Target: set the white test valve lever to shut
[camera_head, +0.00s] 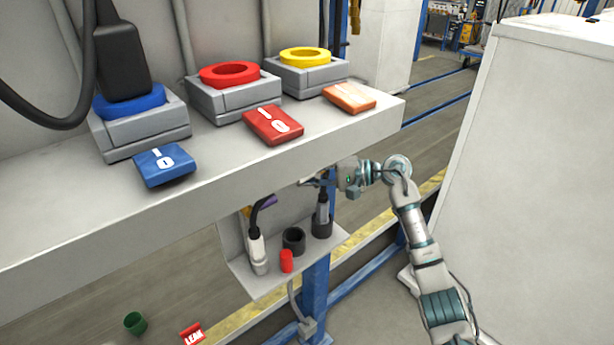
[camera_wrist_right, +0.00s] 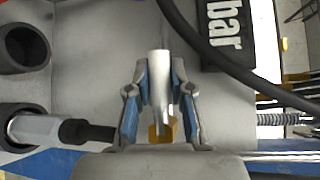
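The white test valve lever (camera_wrist_right: 159,78) stands upright in the picture in the right wrist view, with a brass-coloured part (camera_wrist_right: 154,134) below it. My right gripper (camera_wrist_right: 160,75) has one finger on each side of the lever. In the head view my right gripper (camera_head: 324,181) is just below the front edge of the shelf, where the lever is hidden. My left gripper is not in view.
The grey shelf (camera_head: 215,196) overhangs the gripper; blue, red and yellow rings sit in holders on it. A lower tray (camera_head: 258,287) holds dark sockets and a red cap (camera_head: 286,261). A black cable (camera_wrist_right: 225,62) passes close right of the fingers. A white cabinet (camera_head: 540,130) stands right.

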